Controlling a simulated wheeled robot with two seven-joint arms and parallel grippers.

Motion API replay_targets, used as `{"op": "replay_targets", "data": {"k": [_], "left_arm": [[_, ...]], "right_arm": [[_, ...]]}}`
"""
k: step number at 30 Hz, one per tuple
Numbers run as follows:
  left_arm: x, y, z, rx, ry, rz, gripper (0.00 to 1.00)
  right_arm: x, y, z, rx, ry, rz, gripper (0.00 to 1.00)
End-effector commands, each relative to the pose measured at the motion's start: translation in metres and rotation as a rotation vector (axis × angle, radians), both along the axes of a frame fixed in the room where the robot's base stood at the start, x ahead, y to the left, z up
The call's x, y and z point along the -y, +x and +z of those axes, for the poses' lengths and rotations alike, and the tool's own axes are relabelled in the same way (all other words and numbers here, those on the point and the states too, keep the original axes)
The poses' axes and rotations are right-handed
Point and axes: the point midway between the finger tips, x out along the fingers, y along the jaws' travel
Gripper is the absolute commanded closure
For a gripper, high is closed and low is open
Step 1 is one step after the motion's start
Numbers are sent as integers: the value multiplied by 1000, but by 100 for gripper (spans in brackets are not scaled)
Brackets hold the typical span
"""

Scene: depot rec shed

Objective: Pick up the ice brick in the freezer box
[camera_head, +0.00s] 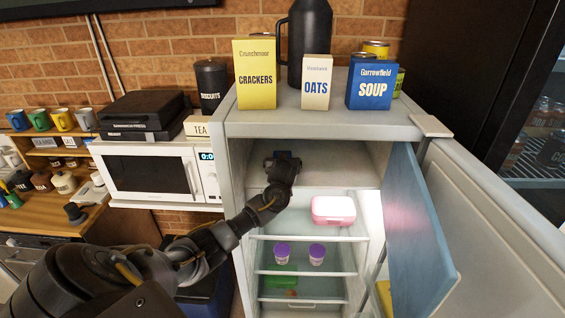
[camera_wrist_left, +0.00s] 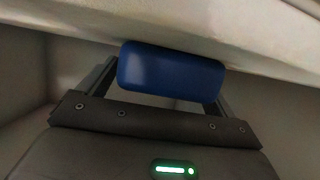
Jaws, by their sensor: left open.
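The ice brick (camera_wrist_left: 170,72) is a blue block with rounded edges inside the freezer box (camera_head: 340,165), the top compartment of the open fridge. In the head view my left gripper (camera_head: 282,161) reaches into that compartment on its left side and mostly hides the brick. In the left wrist view the brick lies between the two spread fingers, which stand at its left and right ends. The gripper is open; I cannot tell whether either finger touches the brick. My right gripper is not in view.
Below the compartment, a pink box (camera_head: 333,209) and two purple-lidded tubs (camera_head: 317,252) stand on fridge shelves. The blue inner door (camera_head: 418,230) hangs open on the right. Boxes of crackers (camera_head: 256,75), oats (camera_head: 316,83) and soup (camera_head: 371,85) stand on top. A microwave (camera_head: 150,172) is at left.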

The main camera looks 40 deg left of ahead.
Motion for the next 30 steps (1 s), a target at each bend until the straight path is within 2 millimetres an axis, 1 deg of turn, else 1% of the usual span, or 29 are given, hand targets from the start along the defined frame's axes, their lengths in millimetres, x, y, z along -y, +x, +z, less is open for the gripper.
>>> {"op": "replay_targets", "data": {"k": [4, 17, 18, 26, 30], "left_arm": [[0, 0, 0, 0, 0, 0, 9], [0, 0, 0, 0, 0, 1, 65], [0, 0, 1, 2, 1, 1, 67], [0, 0, 1, 2, 1, 1, 67], [1, 1, 3, 4, 0, 2, 67]], "right_arm": [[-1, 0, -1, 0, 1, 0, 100], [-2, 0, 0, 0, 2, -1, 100], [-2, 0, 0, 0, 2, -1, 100], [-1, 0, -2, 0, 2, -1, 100], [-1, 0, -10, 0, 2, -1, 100]]}}
